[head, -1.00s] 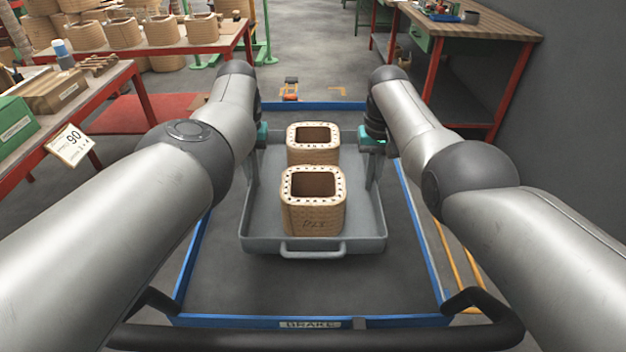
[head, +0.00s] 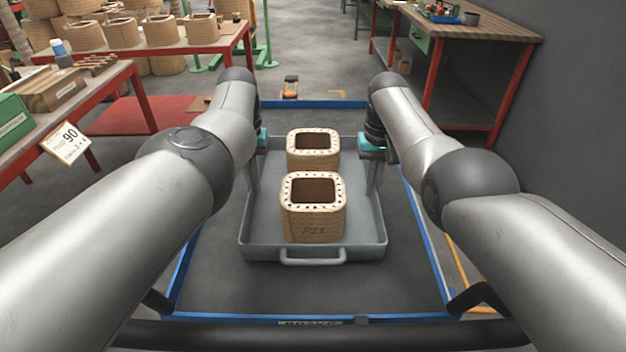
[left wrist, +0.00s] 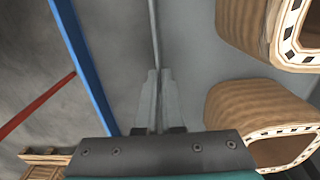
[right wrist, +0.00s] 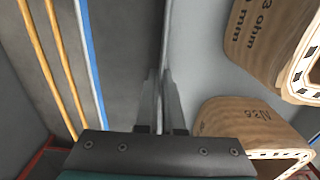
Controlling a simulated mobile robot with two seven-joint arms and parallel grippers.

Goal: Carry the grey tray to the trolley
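The grey tray (head: 262,245) is over the trolley deck (head: 310,292) with two tan wound coils in it. The near coil (head: 313,222) and the far coil (head: 312,160) stand upright, one behind the other. My left gripper (head: 255,175) is shut on the tray's left wall, which also shows between the fingers in the left wrist view (left wrist: 155,75). My right gripper (head: 374,175) is shut on the right wall, seen likewise in the right wrist view (right wrist: 161,75). I cannot tell whether the tray's underside touches the deck.
The trolley has a blue rim (head: 425,235) and a dark push bar (head: 310,335) close to me. A red-framed table (head: 115,85) is at left, and a wooden workbench (head: 470,25) is at the back right by a grey wall. Open deck lies around the tray.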

